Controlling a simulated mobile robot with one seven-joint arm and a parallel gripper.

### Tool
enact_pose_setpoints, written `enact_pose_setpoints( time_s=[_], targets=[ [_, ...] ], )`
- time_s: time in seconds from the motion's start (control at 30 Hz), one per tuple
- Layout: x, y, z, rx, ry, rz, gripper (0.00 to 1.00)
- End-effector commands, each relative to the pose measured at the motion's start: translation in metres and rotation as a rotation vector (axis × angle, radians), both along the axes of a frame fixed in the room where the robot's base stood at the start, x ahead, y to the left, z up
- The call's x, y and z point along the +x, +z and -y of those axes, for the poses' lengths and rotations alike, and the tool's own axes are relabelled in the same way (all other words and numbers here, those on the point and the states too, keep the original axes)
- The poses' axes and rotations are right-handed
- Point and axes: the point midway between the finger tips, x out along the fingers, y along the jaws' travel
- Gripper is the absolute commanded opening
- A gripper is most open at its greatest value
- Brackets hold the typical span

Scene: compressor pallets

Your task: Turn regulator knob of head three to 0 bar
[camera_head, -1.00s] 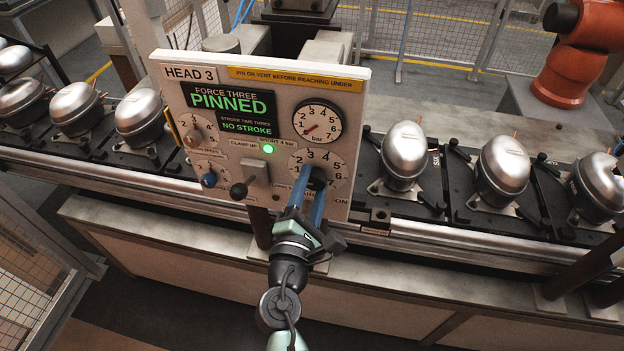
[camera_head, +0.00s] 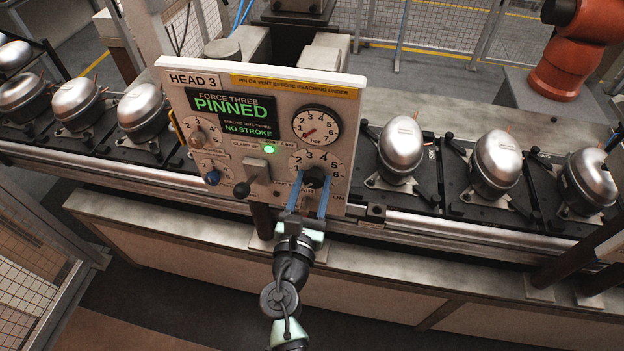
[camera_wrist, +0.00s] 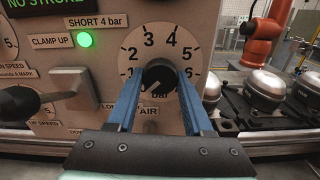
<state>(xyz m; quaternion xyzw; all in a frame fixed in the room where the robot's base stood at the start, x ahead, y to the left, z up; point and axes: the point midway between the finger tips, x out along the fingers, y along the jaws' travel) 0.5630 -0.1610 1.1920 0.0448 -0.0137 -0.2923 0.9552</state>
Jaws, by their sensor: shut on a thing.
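The HEAD 3 panel (camera_head: 290,75) faces me. Its regulator knob (camera_head: 316,179) is black and round, on a white dial (camera_head: 331,161) numbered around its rim. In the wrist view the knob (camera_wrist: 160,76) sits between my blue fingers, its pale mark pointing to the lower left. My gripper (camera_head: 309,190) is shut on the knob, one finger on each side. The fingers hide part of the lower dial, including its low end. The round bar gauge (camera_head: 318,125) above has its red needle pointing to the lower left, near the low end.
The display (camera_head: 230,105) reads PINNED and NO STROKE. A green lamp (camera_head: 269,149) is lit. Several silver compressors (camera_head: 401,145) stand on the line on both sides.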

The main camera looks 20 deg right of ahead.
Motion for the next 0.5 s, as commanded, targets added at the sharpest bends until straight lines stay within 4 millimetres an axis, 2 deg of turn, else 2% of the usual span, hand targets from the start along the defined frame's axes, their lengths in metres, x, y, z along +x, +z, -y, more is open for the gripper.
enact_pose_setpoints(
  time_s=[0.5],
  targets=[
    [-0.0003, -0.0008, 0.0001, -0.092, 0.000, -0.064, 0.00]
  ],
)
